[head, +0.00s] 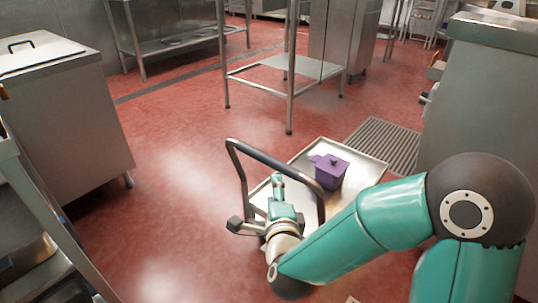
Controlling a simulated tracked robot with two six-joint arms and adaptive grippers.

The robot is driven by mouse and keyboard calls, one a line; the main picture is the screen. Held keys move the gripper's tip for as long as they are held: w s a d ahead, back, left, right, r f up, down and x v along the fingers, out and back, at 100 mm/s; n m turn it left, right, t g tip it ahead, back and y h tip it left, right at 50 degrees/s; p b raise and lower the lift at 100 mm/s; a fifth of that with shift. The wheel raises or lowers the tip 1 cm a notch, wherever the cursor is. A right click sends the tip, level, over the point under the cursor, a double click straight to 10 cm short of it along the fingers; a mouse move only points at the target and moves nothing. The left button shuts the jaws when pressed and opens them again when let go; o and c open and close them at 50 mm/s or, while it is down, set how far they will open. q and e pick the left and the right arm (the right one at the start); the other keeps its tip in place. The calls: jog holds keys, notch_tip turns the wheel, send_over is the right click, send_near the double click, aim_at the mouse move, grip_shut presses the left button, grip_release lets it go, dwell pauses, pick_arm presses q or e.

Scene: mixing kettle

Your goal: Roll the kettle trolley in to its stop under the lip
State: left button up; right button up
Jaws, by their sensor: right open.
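A low trolley with a flat, shiny metal deck (362,158) stands on the red floor at the lower middle. Its raised hoop handle has a dark top bar (265,156) and faces me. A purple lidded box (331,171) sits upright on the deck. My right gripper (279,182) is open and appears in the picture between the handle's two posts, below the top bar. I cannot tell whether it touches the handle. My right arm hides the deck's near right part. My left gripper is not in view. I cannot make out the lip or the stop.
A floor grate (385,143) lies just beyond the trolley. A steel cabinet (480,85) stands on the right. An open-frame metal stand (288,68) is behind. A steel counter unit (65,115) is on the left. Red floor (175,140) is clear left of the trolley.

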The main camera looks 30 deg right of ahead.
aim_at(269, 165)
pick_arm(q)
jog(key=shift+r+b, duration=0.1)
jog(key=shift+b, duration=0.4)
pick_arm(e)
jog(key=x, duration=1.4)
jog(key=shift+w+d+f, duration=0.15)
jog(key=shift+w, duration=0.25)
grip_shut()
